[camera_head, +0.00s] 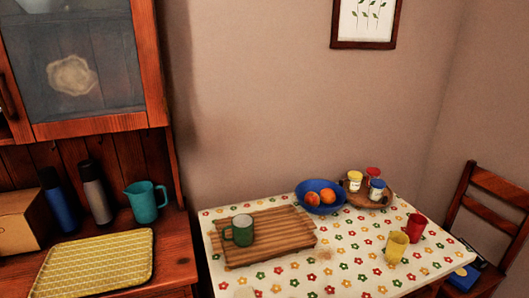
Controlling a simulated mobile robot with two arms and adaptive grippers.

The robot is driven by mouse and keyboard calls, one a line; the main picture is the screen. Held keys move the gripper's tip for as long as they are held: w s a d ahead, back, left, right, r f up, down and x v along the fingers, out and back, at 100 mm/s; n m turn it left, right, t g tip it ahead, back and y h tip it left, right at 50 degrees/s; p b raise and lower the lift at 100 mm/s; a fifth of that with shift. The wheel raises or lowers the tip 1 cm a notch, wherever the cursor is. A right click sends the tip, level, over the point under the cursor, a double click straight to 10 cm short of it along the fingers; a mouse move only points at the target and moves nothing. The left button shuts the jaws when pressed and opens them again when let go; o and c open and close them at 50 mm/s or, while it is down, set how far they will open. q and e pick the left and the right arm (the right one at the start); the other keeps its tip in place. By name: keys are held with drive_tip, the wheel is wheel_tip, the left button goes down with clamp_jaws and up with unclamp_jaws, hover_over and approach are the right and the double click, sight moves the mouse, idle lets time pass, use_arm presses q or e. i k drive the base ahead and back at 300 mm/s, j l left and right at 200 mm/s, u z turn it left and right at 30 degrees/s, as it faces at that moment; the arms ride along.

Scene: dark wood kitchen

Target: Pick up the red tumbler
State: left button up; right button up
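The red tumbler (415,227) stands upright on the right part of the table, which has a flowered cloth (345,268). A yellow tumbler (397,247) stands just in front and to the left of it, close to it and overlapping its lower left side in the view. Neither of my grippers shows in the head view, so whether they are open or shut is hidden.
Behind the tumblers are a blue bowl (313,208) of orange fruit and a round wooden tray (367,204) with jars. A green mug (240,231) stands on a slatted board (272,246) at left. A wooden chair (489,226) stands right.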

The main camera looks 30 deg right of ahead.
sight(415, 229)
drive_tip(key=z, duration=2.15)
drive_tip(key=i+l, duration=0.5)
